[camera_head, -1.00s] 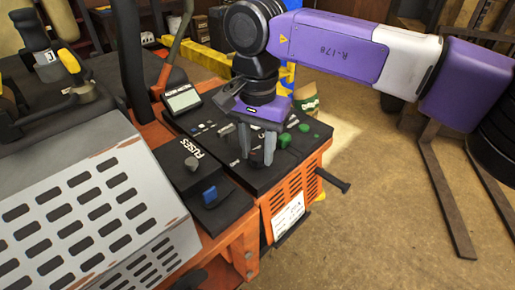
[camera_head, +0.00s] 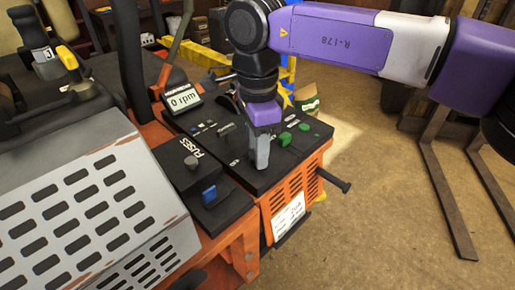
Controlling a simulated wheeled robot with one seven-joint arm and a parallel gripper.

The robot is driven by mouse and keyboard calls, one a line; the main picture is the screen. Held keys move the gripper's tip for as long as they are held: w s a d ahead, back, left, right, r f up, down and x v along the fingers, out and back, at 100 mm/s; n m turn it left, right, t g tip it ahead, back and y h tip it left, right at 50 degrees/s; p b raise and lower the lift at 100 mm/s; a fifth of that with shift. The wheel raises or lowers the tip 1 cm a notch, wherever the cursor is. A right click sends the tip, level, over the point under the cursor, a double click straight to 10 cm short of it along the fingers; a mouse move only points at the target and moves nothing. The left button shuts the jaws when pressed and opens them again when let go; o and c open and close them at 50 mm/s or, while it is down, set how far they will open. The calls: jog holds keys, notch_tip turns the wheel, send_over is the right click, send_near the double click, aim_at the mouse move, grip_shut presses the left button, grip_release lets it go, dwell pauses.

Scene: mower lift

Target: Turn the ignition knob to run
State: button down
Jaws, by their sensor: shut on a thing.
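My gripper (camera_head: 261,160) points down at the black control panel (camera_head: 238,166) and is shut on the ignition knob. The fingers overlap in this view and hide the knob, so its pointer and marking cannot be read. The wrist above is turned so that the gripper is seen from its narrow side.
Green knobs (camera_head: 284,139) sit just right of my gripper. A fuse box (camera_head: 184,163) and a blue switch (camera_head: 210,195) are to the left. A dark lever (camera_head: 333,180) sticks out at the right.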

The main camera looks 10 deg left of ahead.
jog(key=shift+m, duration=1.1)
jog(key=c, duration=0.9)
grip_release()
jog(key=shift+c, duration=0.2)
jog(key=shift+r, duration=0.1)
notch_tip(320, 180, up, 8)
jog(key=shift+f+b, duration=0.15)
jog(key=shift+b, duration=0.5)
